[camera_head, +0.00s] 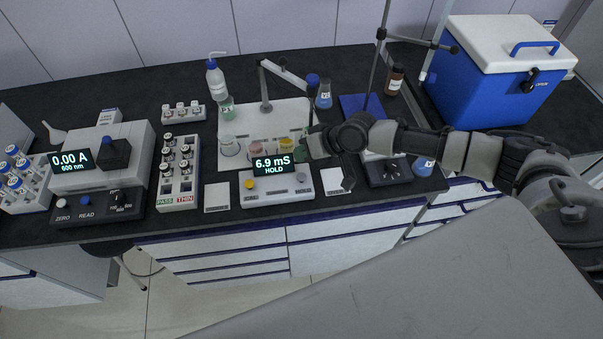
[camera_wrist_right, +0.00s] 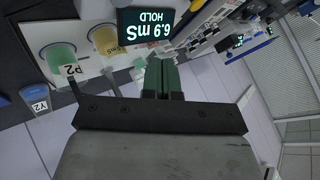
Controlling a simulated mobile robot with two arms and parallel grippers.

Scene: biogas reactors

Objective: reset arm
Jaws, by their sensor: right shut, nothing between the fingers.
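My right arm reaches in from the right of the head view, over the bench. My right gripper (camera_head: 303,145) is at the bench middle, just behind the right part of the conductivity meter (camera_head: 277,185), which reads 6.9 mS HOLD. In the right wrist view the green fingers of the right gripper (camera_wrist_right: 161,75) are together with nothing between them. The meter display (camera_wrist_right: 153,30) is close beyond them, upside down. My left gripper is in neither view.
Small beakers (camera_head: 229,146) stand behind the meter, close to the gripper. A stand (camera_head: 375,65) with a thin upright pole is behind the arm. A blue cooler (camera_head: 490,90) is at the back right. A photometer (camera_head: 103,160) and vial racks (camera_head: 178,180) are on the left.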

